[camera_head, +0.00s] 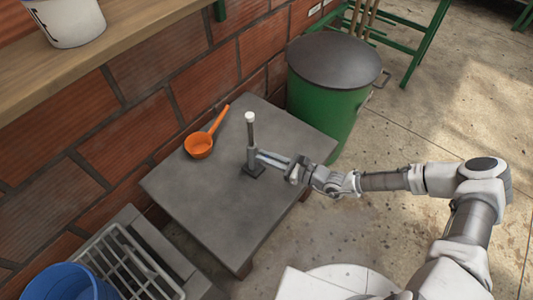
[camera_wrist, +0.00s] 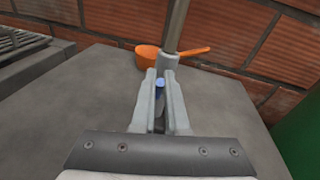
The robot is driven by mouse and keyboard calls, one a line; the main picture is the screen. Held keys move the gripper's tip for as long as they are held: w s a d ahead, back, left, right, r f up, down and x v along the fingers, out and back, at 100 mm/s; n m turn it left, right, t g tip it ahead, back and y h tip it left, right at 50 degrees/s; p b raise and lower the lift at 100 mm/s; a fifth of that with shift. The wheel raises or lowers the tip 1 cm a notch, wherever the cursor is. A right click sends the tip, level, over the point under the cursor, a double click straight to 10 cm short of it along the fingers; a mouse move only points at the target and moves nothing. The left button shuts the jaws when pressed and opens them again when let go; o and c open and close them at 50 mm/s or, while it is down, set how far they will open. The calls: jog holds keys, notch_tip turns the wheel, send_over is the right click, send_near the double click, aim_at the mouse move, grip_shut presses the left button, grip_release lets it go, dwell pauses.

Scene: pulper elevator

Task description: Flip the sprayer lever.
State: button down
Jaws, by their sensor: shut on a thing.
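The sprayer (camera_head: 251,132) is a thin grey upright post with a white cap and a dark square foot, standing on the grey table. Its post also shows in the wrist view (camera_wrist: 177,28). My gripper (camera_head: 262,156) reaches it from the right, low on the post. In the wrist view, the two grey fingers (camera_wrist: 163,80) are shut on a small blue lever (camera_wrist: 160,84) at the near side of the post. The fingers hide most of the lever, so its angle is hard to tell.
An orange ladle (camera_head: 198,146) lies on the table (camera_head: 205,205) left of the sprayer; a brick wall rises behind. A green lidded barrel (camera_head: 322,105) stands at the table's far right. A blue bucket (camera_head: 65,283) and metal rack (camera_head: 120,265) are at lower left.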

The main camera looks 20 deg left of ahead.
jog(key=c, duration=0.9)
grip_release()
jog(key=d+p, duration=0.1)
jog(key=d, duration=0.4)
jog(key=s+d+r+p, duration=0.1)
jog(key=d, duration=0.5)
jog(key=s+d+r+p, duration=0.1)
jog(key=d, duration=0.5)
jog(key=shift+s+d, duration=0.1)
jog(key=shift+s, duration=0.05)
jog(key=shift+c, duration=0.2)
